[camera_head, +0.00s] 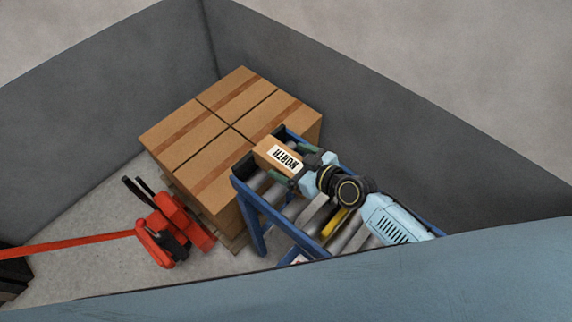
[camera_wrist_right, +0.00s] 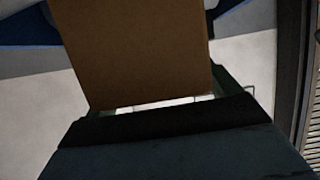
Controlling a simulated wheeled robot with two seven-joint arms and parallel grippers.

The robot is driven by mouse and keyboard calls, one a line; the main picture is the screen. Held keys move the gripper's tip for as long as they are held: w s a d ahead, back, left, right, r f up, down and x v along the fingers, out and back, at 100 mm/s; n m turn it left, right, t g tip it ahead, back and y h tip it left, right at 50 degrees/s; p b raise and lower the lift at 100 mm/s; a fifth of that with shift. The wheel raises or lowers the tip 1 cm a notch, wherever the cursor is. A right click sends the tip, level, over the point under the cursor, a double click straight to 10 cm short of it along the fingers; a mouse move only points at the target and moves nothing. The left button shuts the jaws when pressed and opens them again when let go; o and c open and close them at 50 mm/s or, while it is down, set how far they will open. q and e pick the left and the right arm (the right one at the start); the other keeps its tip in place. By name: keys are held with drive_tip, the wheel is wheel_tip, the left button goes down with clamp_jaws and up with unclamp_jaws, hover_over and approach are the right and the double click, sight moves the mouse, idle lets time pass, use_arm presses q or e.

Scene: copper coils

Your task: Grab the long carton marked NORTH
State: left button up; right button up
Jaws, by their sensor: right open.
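The long carton marked NORTH (camera_head: 268,151) is brown with a white label and lies at the far end of a blue-framed roller conveyor (camera_head: 251,206). In the head view my right gripper (camera_head: 286,158) is at the carton, with a green-grey finger on each side of it. In the right wrist view the carton (camera_wrist_right: 135,50) fills the space in front of my right gripper (camera_wrist_right: 155,100), between its fingers. The jaws are open; I cannot tell whether either finger touches the carton. My left gripper is not in view.
Large brown cartons (camera_head: 190,135) stand on a pallet (camera_head: 232,243) behind the conveyor's end. A red pallet jack (camera_head: 170,228) stands to the left. Dark grey walls (camera_head: 400,110) enclose the area. A yellow item (camera_head: 336,221) shows on the conveyor under my arm.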

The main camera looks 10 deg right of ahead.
drive_tip(key=c, duration=1.3)
